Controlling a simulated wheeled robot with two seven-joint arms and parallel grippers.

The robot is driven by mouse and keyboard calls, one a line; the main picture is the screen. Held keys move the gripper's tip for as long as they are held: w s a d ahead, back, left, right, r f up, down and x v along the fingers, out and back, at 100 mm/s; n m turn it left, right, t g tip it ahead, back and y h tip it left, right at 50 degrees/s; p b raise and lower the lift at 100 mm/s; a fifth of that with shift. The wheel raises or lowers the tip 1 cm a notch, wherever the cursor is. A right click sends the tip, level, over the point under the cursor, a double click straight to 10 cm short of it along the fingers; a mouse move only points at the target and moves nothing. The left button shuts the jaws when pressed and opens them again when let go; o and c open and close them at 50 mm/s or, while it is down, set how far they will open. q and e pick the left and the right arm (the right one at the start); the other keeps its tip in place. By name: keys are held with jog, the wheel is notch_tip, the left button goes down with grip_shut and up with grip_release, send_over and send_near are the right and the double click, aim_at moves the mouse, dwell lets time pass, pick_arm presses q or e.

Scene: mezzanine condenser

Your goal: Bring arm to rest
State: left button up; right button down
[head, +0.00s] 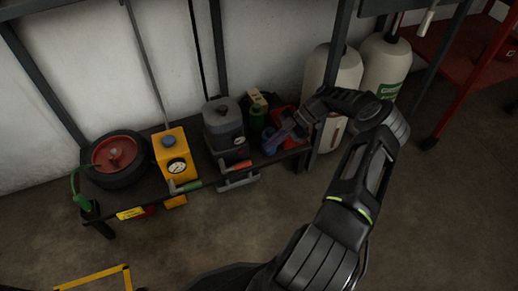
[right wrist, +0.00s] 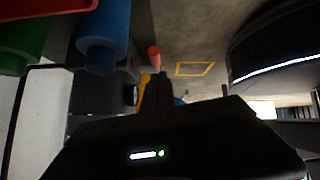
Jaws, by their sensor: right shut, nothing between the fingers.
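My right arm comes up from the bottom of the head view and bends left at its wrist. My right gripper (head: 294,129) is shut and empty, above the right end of the low dark bench (head: 104,207). It is close to a blue item (head: 270,142) and a red item (head: 285,115), partly covering them. In the right wrist view the gripper's dark fingers (right wrist: 157,92) point away over the bench. A blue cylinder (right wrist: 105,35) is close to the left there. Whether the gripper touches anything is unclear. My left gripper is not in view.
The bench holds a wheel (head: 128,165), a yellow gauge box (head: 171,152), a grey canister (head: 224,128) and a green bottle (head: 256,121). Pale gas cylinders (head: 345,72) stand right of it. A red cart (head: 455,55) is far right.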

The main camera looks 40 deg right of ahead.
jog(key=shift+s+d+r, duration=0.1)
jog(key=shift+s+d, duration=0.1)
jog(key=shift+d, duration=0.25)
jog(key=shift+s+d+r, duration=0.1)
jog(key=shift+s+d, duration=0.05)
jog(key=shift+d, duration=0.25)
